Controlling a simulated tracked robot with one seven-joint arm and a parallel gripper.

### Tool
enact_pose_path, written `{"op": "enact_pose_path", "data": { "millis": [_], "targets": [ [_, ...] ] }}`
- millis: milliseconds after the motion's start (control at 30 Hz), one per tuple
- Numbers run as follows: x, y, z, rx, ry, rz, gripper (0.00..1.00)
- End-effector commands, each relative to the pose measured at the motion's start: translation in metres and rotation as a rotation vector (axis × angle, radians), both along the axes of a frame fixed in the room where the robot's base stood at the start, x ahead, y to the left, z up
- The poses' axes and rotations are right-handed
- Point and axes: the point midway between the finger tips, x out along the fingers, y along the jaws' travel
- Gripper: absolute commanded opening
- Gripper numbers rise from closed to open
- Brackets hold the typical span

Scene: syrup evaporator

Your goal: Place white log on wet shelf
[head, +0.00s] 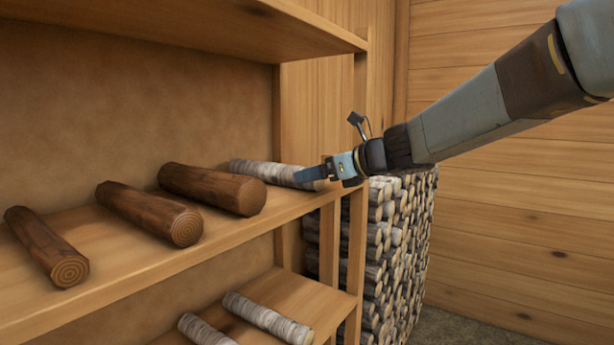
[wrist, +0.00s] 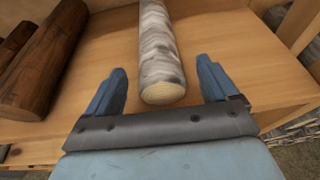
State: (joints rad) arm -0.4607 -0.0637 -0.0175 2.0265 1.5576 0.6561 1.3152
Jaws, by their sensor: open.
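A white birch log (head: 270,173) lies on the middle shelf (head: 100,268), at the right end of a row of brown logs. In the wrist view the white log (wrist: 161,60) points its pale cut end toward my gripper (wrist: 164,88). My gripper is open, with one blue finger on each side of the log's near end and gaps on both sides. In the head view my gripper (head: 312,174) is at the log's right end and covers part of it. I cannot tell which shelf is the wet one.
Several brown logs (head: 212,188) lie left of the white log on the same shelf. Two white logs (head: 267,318) lie on the lower shelf (head: 312,298). A shelf post (head: 357,260) and a stacked woodpile (head: 400,240) stand at the right. An upper board (head: 200,20) overhangs the row.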

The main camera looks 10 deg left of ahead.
Motion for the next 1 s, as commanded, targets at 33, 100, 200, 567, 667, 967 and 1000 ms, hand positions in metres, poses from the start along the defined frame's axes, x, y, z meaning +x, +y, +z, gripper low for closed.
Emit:
{"op": "enact_pose_path", "data": {
  "millis": [33,100,200,567,667,967,1000],
  "targets": [
    [-0.004,-0.01,0.005,0.002,-0.001,-0.002,0.87],
    [-0.01,-0.022,0.009,0.001,-0.003,-0.003,0.87],
    [-0.018,-0.038,0.014,0.002,-0.001,-0.001,0.87],
    [-0.033,-0.071,0.025,0.0,0.0,0.001,0.87],
    [-0.034,-0.073,0.026,0.0,0.0,0.001,0.87],
    [-0.05,-0.093,0.018,-0.119,-0.118,0.047,0.87],
    [-0.058,-0.103,0.013,-0.179,-0.176,0.073,0.87]
  ]
}}
